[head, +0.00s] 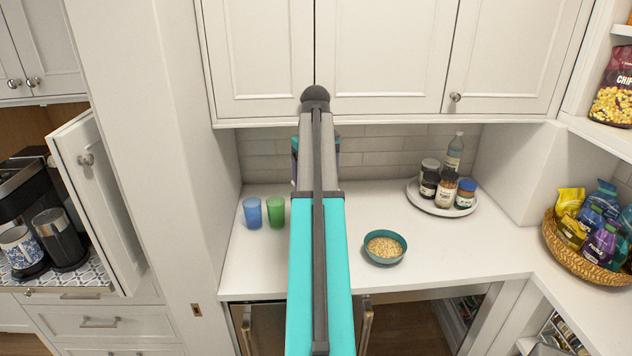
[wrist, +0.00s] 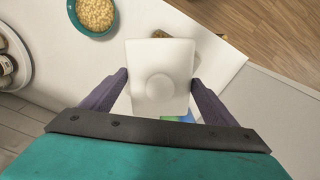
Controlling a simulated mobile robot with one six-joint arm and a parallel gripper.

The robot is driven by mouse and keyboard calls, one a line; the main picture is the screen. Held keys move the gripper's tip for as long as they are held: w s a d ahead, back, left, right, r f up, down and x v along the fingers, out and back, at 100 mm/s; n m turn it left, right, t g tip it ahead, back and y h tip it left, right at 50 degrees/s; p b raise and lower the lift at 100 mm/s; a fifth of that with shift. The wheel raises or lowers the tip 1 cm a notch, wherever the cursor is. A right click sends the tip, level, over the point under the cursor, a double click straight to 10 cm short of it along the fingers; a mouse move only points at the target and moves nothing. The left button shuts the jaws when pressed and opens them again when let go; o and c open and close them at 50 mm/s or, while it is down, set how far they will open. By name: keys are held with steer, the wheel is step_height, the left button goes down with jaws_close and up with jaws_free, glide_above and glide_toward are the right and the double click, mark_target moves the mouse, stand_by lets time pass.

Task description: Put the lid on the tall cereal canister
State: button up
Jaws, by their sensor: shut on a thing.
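A white, rounded-square lid (wrist: 160,55) with a round knob in the middle is held between the two purple fingers of my gripper (wrist: 158,84) in the wrist view. My gripper is shut on it, with one finger at each side. The lid appears flat to the camera, above the counter. A small brown patch (wrist: 160,34) shows just past the lid's edge; it may be cereal in the canister, but I cannot tell. The tall canister is not clearly seen: the lid covers that area in the wrist view, and my arm blocks it in the head view.
On the white counter (head: 450,250), a blue cup (head: 252,212) and a green cup (head: 275,211) stand left of my arm. A teal bowl of cereal (head: 385,258) is to the right. A round tray (head: 415,197) with jars stands behind. Upper cabinets (head: 385,60) hang above.

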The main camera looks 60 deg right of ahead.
steer(key=m, duration=0.5)
steer(key=shift+a+m, duration=0.2)
steer(key=shift+m, duration=0.2)
steer(key=shift+m, duration=2.8)
steer(key=shift+m, duration=2.8)
steer(key=shift+f, duration=0.25)
